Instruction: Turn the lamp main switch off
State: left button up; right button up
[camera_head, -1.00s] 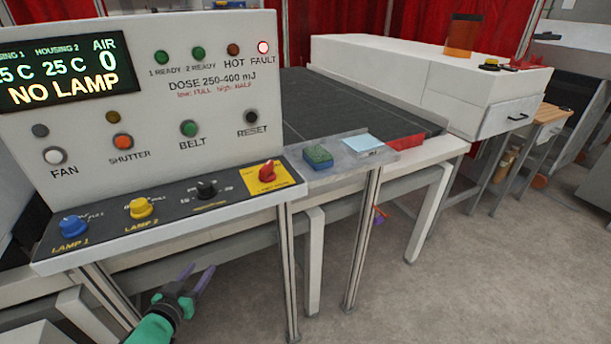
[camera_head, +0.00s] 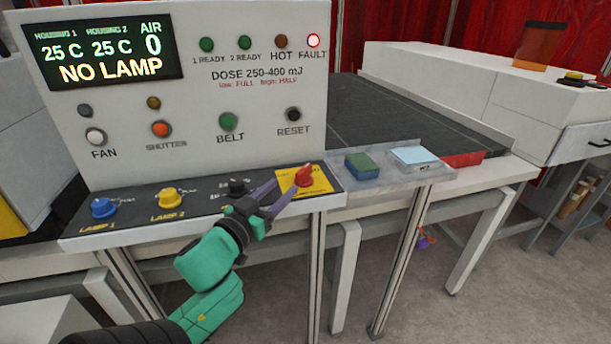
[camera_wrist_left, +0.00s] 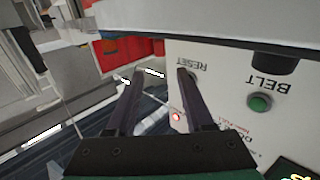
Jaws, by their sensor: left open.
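The red rotary switch (camera_head: 304,175) sits on a yellow plate at the right end of the console's sloped ledge. My left gripper (camera_head: 287,188) is open, with its purple fingers at the front edge of that plate, just left of and below the red switch. I cannot tell whether a finger touches it. The left wrist view shows the two fingers (camera_wrist_left: 160,72) apart with nothing between them; I cannot make out the red switch there. The display (camera_head: 108,58) reads NO LAMP, and the red FAULT light (camera_head: 313,41) is lit. My right gripper is not in view.
Left along the ledge are a black knob (camera_head: 237,187), a yellow knob (camera_head: 169,197) and a blue knob (camera_head: 103,207). The upright console face (camera_head: 200,95) stands behind. A green-and-blue block (camera_head: 361,166) and a light blue pad (camera_head: 414,156) lie to the right.

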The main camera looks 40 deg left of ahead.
aim_at(304, 168)
pick_arm(q)
jog(key=shift+w+a+f+b, duration=0.1)
jog(key=shift+w+b, duration=0.05)
jog(key=shift+w, duration=0.45)
jog(key=shift+w+a+f+b, duration=0.1)
jog(key=shift+w+b, duration=0.05)
jog(key=shift+w, duration=0.45)
jog(key=w, duration=0.1)
jog(key=w+p, duration=0.1)
jog(key=shift+w+a+r, duration=0.2)
jog(key=shift+w+a, duration=0.1)
jog(key=shift+w, duration=0.05)
jog(key=w, duration=0.2)
jog(key=w+a, duration=0.1)
jog(key=w, duration=0.2)
jog(key=shift+w+f+p, duration=0.1)
jog(key=shift+f+p, duration=0.1)
jog(key=shift+p, duration=0.15)
jog(key=shift+w, duration=0.35)
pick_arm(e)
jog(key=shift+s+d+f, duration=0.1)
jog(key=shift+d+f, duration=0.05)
pick_arm(q)
grip_shut()
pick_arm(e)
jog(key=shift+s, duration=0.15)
